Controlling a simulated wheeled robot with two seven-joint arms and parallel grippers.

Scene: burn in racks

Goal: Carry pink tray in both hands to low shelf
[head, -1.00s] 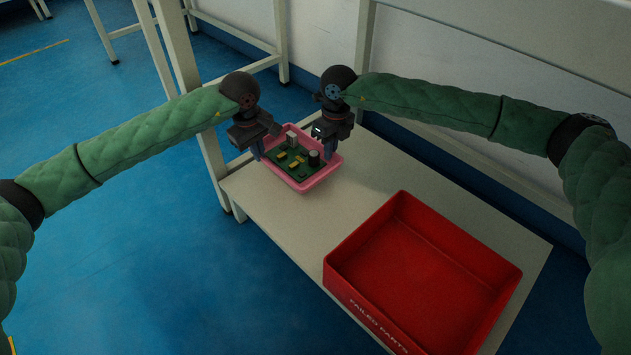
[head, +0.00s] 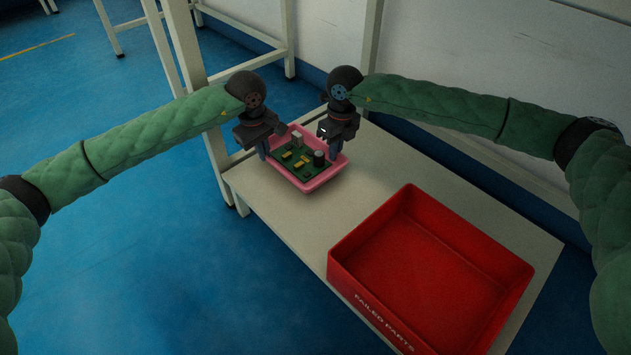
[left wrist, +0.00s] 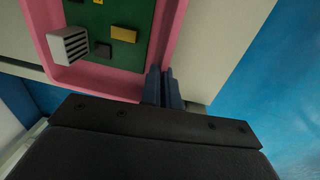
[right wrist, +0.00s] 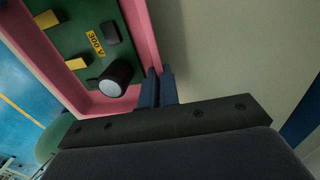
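The pink tray (head: 310,184) holds a green circuit board (head: 298,166) and is at the far left end of the low shelf (head: 300,225). My left gripper (head: 264,152) is shut on the tray's left wall; in the left wrist view its fingers (left wrist: 162,88) meet at the pink rim. My right gripper (head: 335,150) is shut on the opposite wall; in the right wrist view its fingers (right wrist: 157,88) close at the rim. The tray looks level. I cannot tell whether its underside touches the shelf or hangs just above it.
A red bin (head: 345,272) marked "FAILED PARTS" stands on the right part of the shelf. A white rack post (head: 190,60) rises at the shelf's left corner, close to my left gripper. Bare shelf lies between tray and bin.

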